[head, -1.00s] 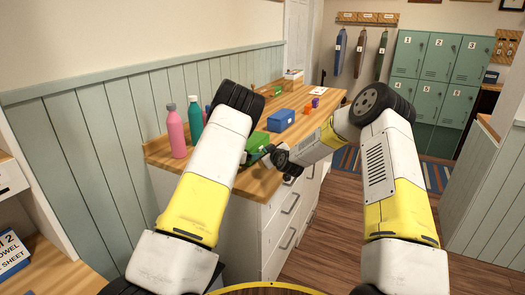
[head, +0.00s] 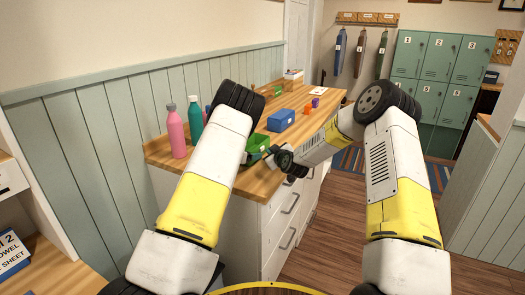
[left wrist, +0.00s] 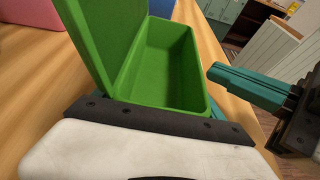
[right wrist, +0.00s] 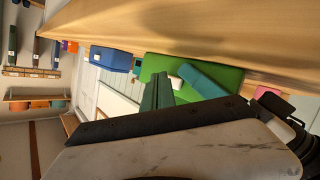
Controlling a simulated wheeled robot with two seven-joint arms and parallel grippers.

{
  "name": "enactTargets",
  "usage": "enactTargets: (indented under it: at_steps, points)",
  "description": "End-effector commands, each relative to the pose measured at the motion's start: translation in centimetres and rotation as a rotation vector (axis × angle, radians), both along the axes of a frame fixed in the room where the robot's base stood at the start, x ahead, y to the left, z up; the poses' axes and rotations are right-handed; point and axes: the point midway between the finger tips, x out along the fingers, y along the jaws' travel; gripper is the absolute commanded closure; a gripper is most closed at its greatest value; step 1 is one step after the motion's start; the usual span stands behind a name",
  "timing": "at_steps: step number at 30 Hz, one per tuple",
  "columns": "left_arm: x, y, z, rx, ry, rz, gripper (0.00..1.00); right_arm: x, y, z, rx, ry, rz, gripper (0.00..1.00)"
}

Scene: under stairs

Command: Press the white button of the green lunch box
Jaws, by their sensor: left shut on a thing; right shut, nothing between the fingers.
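The green lunch box (head: 260,141) sits near the front edge of the wooden counter, partly behind my left arm. In the left wrist view its lid (left wrist: 92,40) stands raised and its interior (left wrist: 165,60) looks empty. Its white button (right wrist: 176,82) shows in the right wrist view, close to my right gripper's teal fingers (right wrist: 157,92); I cannot tell whether they touch. My left gripper (left wrist: 168,106) is shut on the lunch box, its fingers mostly hidden by the box. My right gripper (head: 269,154) is shut and empty in front of the box; it also shows in the left wrist view (left wrist: 215,72).
A pink bottle (head: 176,133) and a teal bottle (head: 195,124) stand left of the lunch box. A blue box (head: 281,120) stands behind it, with small orange (head: 308,109) and purple (head: 315,102) items farther back. Drawers (head: 285,215) are below the counter.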

Motion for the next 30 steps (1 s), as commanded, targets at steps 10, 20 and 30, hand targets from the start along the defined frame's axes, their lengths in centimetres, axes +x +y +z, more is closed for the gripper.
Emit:
enactTargets:
  at_steps: [10,20,30]
  points:
    - [0.0,0.1,0.1,0.0,-0.001,0.002,0.72,-0.1,-0.5,0.0,-0.001,0.0,-0.002,1.0]
    - [0.0,0.1,0.1,0.001,-0.001,0.003,0.72,-1.5,-3.5,0.0,-0.002,0.001,-0.004,1.0]
    - [0.0,0.1,0.1,0.0,-0.001,0.002,0.72,-2.2,-4.6,0.0,0.0,0.0,-0.002,1.0]
